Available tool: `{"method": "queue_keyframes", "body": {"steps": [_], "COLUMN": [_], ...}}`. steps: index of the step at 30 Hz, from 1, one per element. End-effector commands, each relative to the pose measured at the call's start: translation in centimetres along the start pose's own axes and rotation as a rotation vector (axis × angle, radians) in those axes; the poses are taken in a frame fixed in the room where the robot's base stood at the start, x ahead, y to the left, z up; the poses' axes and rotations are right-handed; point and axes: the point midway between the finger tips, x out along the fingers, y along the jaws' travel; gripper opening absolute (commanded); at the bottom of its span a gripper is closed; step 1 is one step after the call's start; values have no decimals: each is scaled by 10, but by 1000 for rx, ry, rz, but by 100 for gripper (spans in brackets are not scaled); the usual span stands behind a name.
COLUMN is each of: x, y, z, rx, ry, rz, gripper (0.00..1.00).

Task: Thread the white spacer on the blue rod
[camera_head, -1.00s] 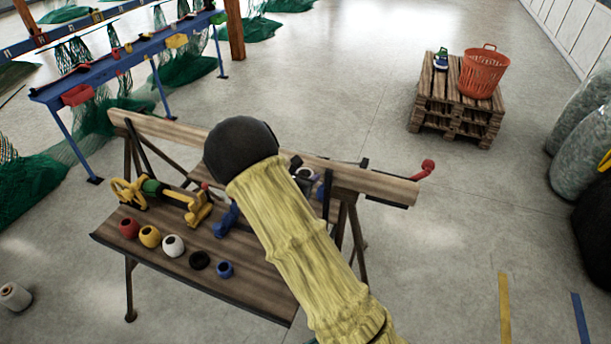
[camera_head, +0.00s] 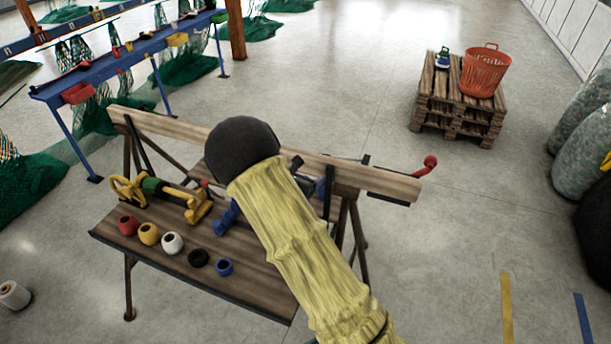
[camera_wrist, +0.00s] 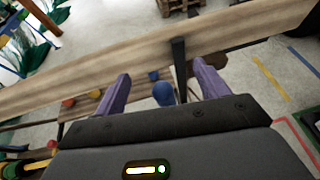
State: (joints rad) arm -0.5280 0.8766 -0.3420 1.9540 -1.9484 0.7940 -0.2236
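The white spacer (camera_head: 172,243) is a round piece with a dark hole, resting on the wooden bench (camera_head: 245,285) in a row with other coloured ones. My gripper (camera_wrist: 163,88) shows in the wrist view with its two purple fingers wide apart. A rounded blue piece (camera_wrist: 163,94) shows between them in the picture; its distance is unclear, and nothing looks clamped. In the head view my yellow-sleeved arm hides most of the gripper. A tilted blue piece (camera_head: 226,218) stands on the bench left of my arm. I cannot tell for sure which blue part is the rod.
Red (camera_head: 128,225), yellow (camera_head: 149,234), black (camera_head: 198,258) and blue (camera_head: 224,267) spacers sit beside the white one. A yellow-and-green tool (camera_head: 155,190) lies behind them. A raised plank (camera_head: 375,184) runs along the bench's back. A pallet (camera_head: 455,117) stands beyond, across open floor.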

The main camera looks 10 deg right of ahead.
Motion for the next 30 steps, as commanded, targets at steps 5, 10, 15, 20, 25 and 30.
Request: {"method": "queue_keyframes", "body": {"steps": [5, 10, 15, 20, 25, 30], "x": [-1, -14, -43, -75, -109, -143], "y": [0, 1, 2, 2, 1, 1], "z": [0, -2, -3, -3, -2, -2], "rx": [0, 1, 2, 2, 2, 1], "ry": [0, 0, 0, 0, 0, 1], "rz": [1, 3, 4, 5, 6, 5], "gripper": [73, 73, 73, 73, 73, 73]}}
